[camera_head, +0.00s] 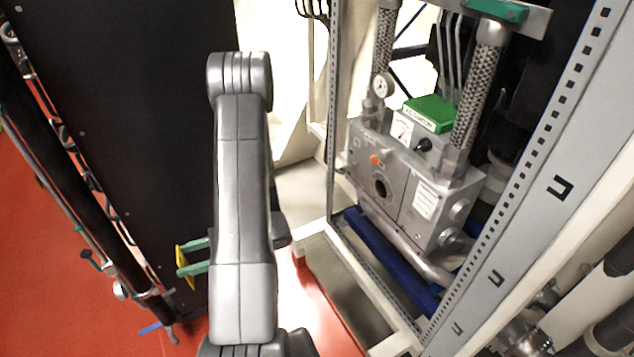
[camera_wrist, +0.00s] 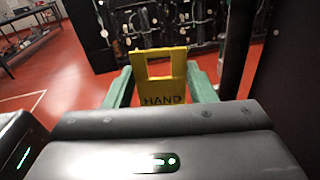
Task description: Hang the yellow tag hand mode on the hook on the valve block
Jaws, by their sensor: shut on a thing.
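The yellow tag (camera_wrist: 163,98) reads HAND and has a rectangular opening in its upper part. My gripper (camera_head: 186,261) is shut on it, with the green fingers on either side in the wrist view. In the head view the tag (camera_head: 181,258) shows nearly edge-on at the fingertips, left of my arm. The grey valve block (camera_head: 396,190) is in the open cabinet to the right, well apart from the tag. It has an orange button, a dark round opening and a green-topped box. I cannot make out the hook on it.
The cabinet's perforated upright (camera_head: 545,190) stands right of the block, and a thinner upright (camera_head: 335,120) stands left. A black panel (camera_head: 140,110) is behind and left of my arm. Red floor (camera_head: 50,270) is open at left. Braided hoses (camera_head: 474,95) rise above the block.

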